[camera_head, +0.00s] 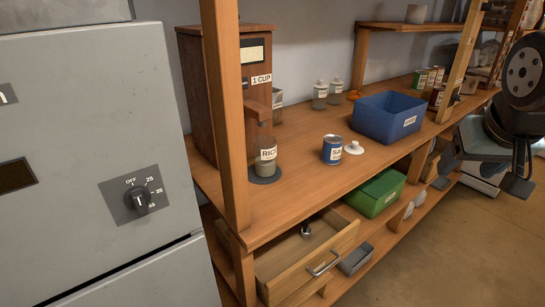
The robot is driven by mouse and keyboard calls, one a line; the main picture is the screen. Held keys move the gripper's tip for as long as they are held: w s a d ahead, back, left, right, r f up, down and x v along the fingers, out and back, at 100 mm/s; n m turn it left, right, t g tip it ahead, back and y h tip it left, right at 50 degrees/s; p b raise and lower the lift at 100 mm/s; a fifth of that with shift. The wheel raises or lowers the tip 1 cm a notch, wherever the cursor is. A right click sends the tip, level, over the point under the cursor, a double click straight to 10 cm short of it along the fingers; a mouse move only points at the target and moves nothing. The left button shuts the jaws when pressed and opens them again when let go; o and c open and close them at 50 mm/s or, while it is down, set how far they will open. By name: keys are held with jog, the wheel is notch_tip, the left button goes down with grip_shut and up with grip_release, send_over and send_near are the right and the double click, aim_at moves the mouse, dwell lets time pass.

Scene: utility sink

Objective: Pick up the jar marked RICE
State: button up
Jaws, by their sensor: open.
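The jar marked RICE (266,158) is a clear jar with a white label. It stands upright on a round dark mat (264,176) on the wooden counter, directly under the spout of a brown wooden dispenser (258,100) tagged 1 CUP. The dispenser's spout hides the jar's top. My gripper (488,163) is at the right edge of the view, in front of the shelf unit and far to the right of the jar. It is open, and I see nothing between its fingers.
A wooden post (228,120) stands just left of the jar. A blue labelled can (332,150), a white lid (354,148) and a blue bin (390,118) are to its right. Below, a drawer (310,255) stands open beside a green box (376,193). A grey cabinet (90,150) fills the left.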

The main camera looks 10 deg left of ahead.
aim_at(274, 147)
jog(key=o, duration=0.6)
jog(key=w+a+n, duration=0.1)
jog(key=w, duration=0.3)
jog(key=w+f+n+t+h, duration=0.1)
jog(key=w, duration=0.3)
jog(key=w+a+f+t, duration=0.1)
jog(key=w, duration=0.3)
jog(key=shift+w+a+f+n+h, duration=0.1)
jog(key=shift+w+a+n+h, duration=0.05)
jog(key=shift+a+n+h, duration=0.2)
jog(key=w+a+f+n+t+y, duration=0.1)
jog(key=w+a+f+n+y, duration=0.3)
jog(key=a, duration=0.3)
jog(key=w+a+f+n+y, duration=0.35)
jog(key=w+a, duration=0.25)
jog(key=a, duration=0.2)
jog(key=shift+s+a+f+n+g+y, duration=0.25)
jog(key=shift+a+f+n+g+y, duration=0.7)
jog(key=shift+a, duration=1.95)
jog(key=shift+s+a+f+n+g+y, duration=0.1)
jog(key=shift+s+a+f+g+y, duration=0.15)
jog(key=shift+a+y, duration=2.05)
jog(key=shift+s+a+f+n+g+y, duration=0.2)
jog(key=shift+a+f+n+g+y, duration=0.4)
jog(key=shift+a, duration=2.95)
jog(key=shift+r+x, duration=0.1)
jog(key=shift+x, duration=0.75)
jog(key=shift+r+x, duration=0.15)
jog(key=shift+x, duration=1.8)
